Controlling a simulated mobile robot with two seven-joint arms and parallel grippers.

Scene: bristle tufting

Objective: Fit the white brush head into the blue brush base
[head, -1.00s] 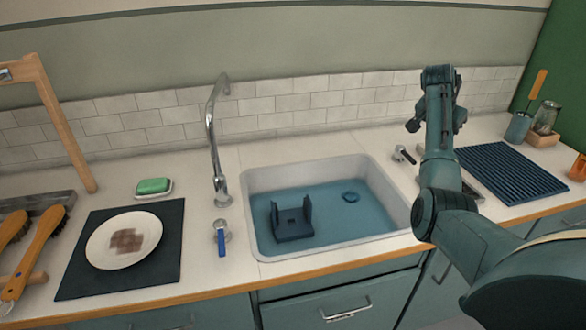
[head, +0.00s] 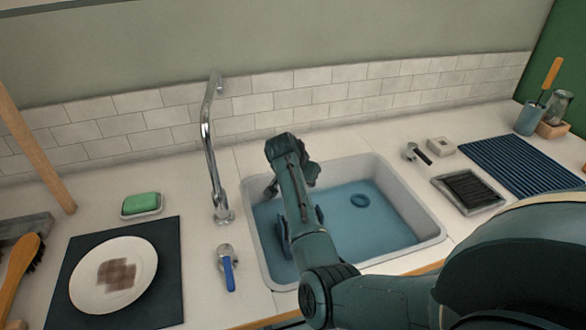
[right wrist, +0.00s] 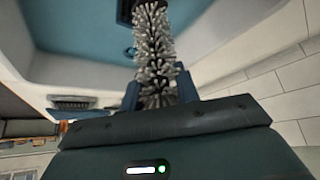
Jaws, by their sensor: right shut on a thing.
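The blue brush base stands in the sink in the head view, mostly hidden behind my right arm; one upright (head: 283,237) shows to the left of the arm. The white brush head (right wrist: 156,50), with grey-white bristles, fills the middle of the right wrist view. My right gripper (right wrist: 158,88) is shut on it, with the bristles reaching out beyond the fingers. In the head view the right wrist is above the left part of the sink, and the brush head cannot be made out clearly there. Whether it touches the base is hidden. My left gripper is not in view.
The white sink (head: 418,212) has a blue floor and a round drain (head: 358,201). A tall chrome faucet (head: 208,150) stands at its left, near a blue-handled tap (head: 228,270). A plate (head: 90,290) on a dark mat and green soap (head: 142,203) lie further left.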

